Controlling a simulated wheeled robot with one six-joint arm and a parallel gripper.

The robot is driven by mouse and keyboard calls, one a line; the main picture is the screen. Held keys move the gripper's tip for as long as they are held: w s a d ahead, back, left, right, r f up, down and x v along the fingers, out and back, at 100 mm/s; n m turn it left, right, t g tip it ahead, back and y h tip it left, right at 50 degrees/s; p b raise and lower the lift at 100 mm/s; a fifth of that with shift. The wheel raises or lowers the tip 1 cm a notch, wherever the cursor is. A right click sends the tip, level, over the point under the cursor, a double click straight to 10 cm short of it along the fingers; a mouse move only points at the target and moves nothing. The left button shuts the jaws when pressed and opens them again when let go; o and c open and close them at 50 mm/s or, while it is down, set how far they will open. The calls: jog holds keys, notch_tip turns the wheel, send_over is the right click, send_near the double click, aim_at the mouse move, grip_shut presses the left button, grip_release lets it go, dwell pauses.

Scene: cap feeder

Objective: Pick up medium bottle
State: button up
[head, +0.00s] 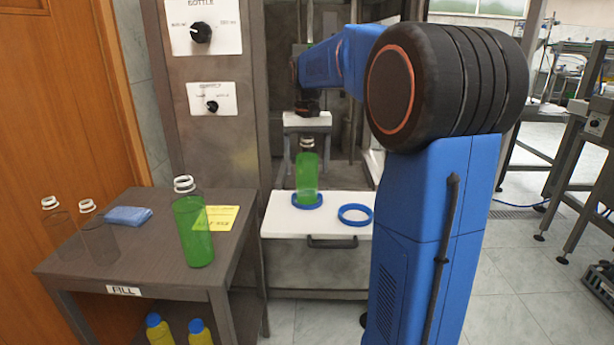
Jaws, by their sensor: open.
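A green-filled bottle (307,172) with a white neck stands upright in a blue ring (307,204) on the white shelf of the machine. My gripper (307,138) is directly above it, pointing down, with its open jaws at about the bottle's neck. I cannot tell whether the fingers touch it. A larger-looking green-filled bottle (193,232) stands on the side table. Two clear, empty-looking bottles, one at the far left (60,228) and one beside it (97,237), stand there too. No label shows which bottle is the medium one.
The side table (150,262) also holds a blue cloth (127,215) and a yellow note (219,217). Yellow bottles with blue caps (200,333) stand below it. A second, empty blue ring (355,214) lies on the white shelf. Machine posts flank my gripper.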

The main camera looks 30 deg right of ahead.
jog(key=shift+f, duration=0.9)
jog(key=c, duration=1.6)
jog(key=shift+o, duration=0.2)
jog(key=shift+r, duration=0.1)
